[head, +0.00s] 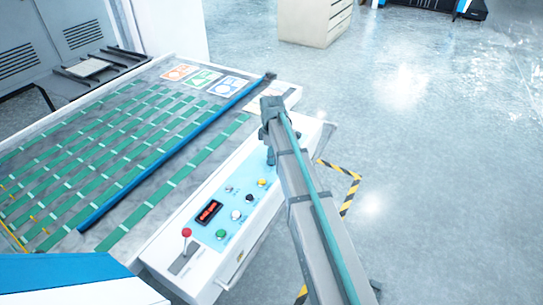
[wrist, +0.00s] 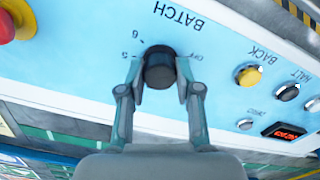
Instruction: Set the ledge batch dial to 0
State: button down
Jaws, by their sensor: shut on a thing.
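The batch dial (wrist: 159,68) is a round black knob on the light-blue panel in the wrist view. The word BATCH appears upside down beyond it, with small scale marks around it, one reading OFF. I cannot make out a pointer or the dial's setting. My gripper (wrist: 160,78) has one finger on each side of the knob and is shut on it. In the head view my gripper (head: 270,155) is low over the far part of the ledge panel, and my arm hides the dial.
In the wrist view, a red button (wrist: 12,18) on yellow is at upper left, with a yellow button (wrist: 248,75) and a lit display (wrist: 283,131) at right. In the head view, a red-knobbed lever (head: 186,233) stands at the near end. Open floor lies right.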

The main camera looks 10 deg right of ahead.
dwell(0.3)
jog(key=c, duration=0.8)
grip_release()
notch_tip(320, 180, up, 12)
jog(key=shift+r, duration=0.1)
